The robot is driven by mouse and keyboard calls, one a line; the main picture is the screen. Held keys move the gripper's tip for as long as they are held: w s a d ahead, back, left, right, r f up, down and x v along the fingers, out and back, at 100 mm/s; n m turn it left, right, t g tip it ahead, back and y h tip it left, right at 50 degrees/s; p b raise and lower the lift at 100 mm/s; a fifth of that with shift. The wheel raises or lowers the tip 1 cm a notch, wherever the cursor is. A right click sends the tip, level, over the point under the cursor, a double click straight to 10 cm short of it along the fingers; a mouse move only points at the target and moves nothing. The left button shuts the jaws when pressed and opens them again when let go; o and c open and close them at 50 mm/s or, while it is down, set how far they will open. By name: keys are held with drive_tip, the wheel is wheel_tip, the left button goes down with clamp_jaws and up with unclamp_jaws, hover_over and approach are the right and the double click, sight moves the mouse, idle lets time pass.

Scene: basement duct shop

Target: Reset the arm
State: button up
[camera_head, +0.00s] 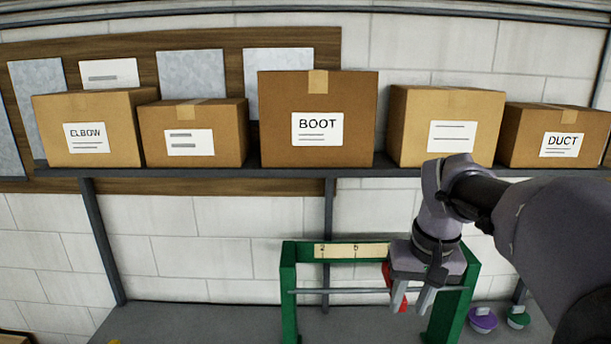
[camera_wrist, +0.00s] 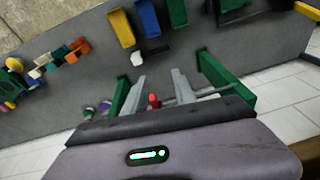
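My arm reaches in from the right in the head view, and my gripper (camera_head: 413,303) points down in front of the green frame (camera_head: 289,290). In the wrist view the two fingers of my gripper (camera_wrist: 158,82) stand apart with a gap between them. A small red object (camera_head: 387,272) is partly hidden behind my gripper in the head view. A red piece (camera_wrist: 154,101) also shows between the fingers in the wrist view; I cannot tell whether they touch it. The green frame (camera_wrist: 224,78) and its grey bar are close by in the wrist view.
Cardboard boxes stand on a shelf (camera_head: 225,172) above, including the BOOT box (camera_head: 318,150) and DUCT box (camera_head: 560,130). A purple item (camera_head: 482,321) and a green item (camera_head: 517,317) lie right of the frame. Blue (camera_wrist: 147,18) and yellow (camera_wrist: 121,28) bins show on the grey bench.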

drive_tip(key=s+a+f+m+t+b, duration=0.1)
drive_tip(key=s+a+f+b, duration=0.3)
drive_tip(key=s+f+b, duration=0.6)
drive_tip(key=s+a+f+m+t+y+b, duration=0.1)
drive_tip(key=s+a+f+b, duration=0.3)
drive_tip(key=s+f+b, duration=0.7)
wheel_tip(320, 180, down, 6)
drive_tip(key=shift+a+r+m+t+y+b, duration=0.1)
drive_tip(key=shift+a+m+t+y+b, duration=0.25)
drive_tip(key=shift+m+t, duration=0.4)
